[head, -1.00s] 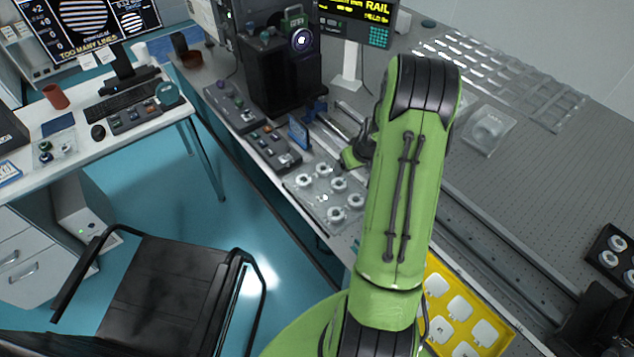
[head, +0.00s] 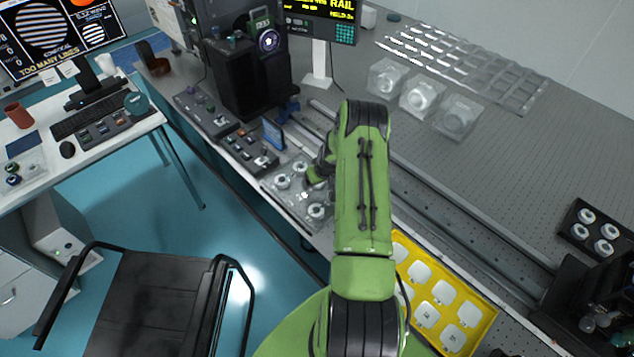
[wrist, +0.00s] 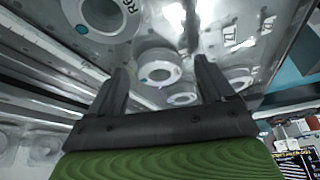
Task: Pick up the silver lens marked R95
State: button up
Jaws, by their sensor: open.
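In the head view a clear tray (head: 272,186) holds several silver ring-shaped lenses, among them a left lens (head: 283,182) and a front lens (head: 316,211). My gripper (head: 312,176) is low over the tray's right side, and my arm hides part of it. In the wrist view my gripper (wrist: 160,68) is open and empty. A lens with a teal dot (wrist: 157,70) shows between its fingers, and a smaller lens (wrist: 183,99) shows beyond. A large lens (wrist: 103,14) at the top has a cut-off marking starting with R. I cannot read R95 on any lens.
Grey control boxes (head: 246,153) and a blue upright card (head: 273,134) stand next to the tray. A rail (head: 450,205) runs behind my arm. A yellow tray (head: 487,318) lies in front, and a black tray of rings (head: 573,216) sits right.

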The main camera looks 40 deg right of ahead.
jog(key=shift+s+a+f, duration=0.15)
jog(key=shift+s+f, duration=0.1)
jog(key=shift+s, duration=0.1)
jog(key=c, duration=1.1)
jog(key=shift+c, duration=0.2)
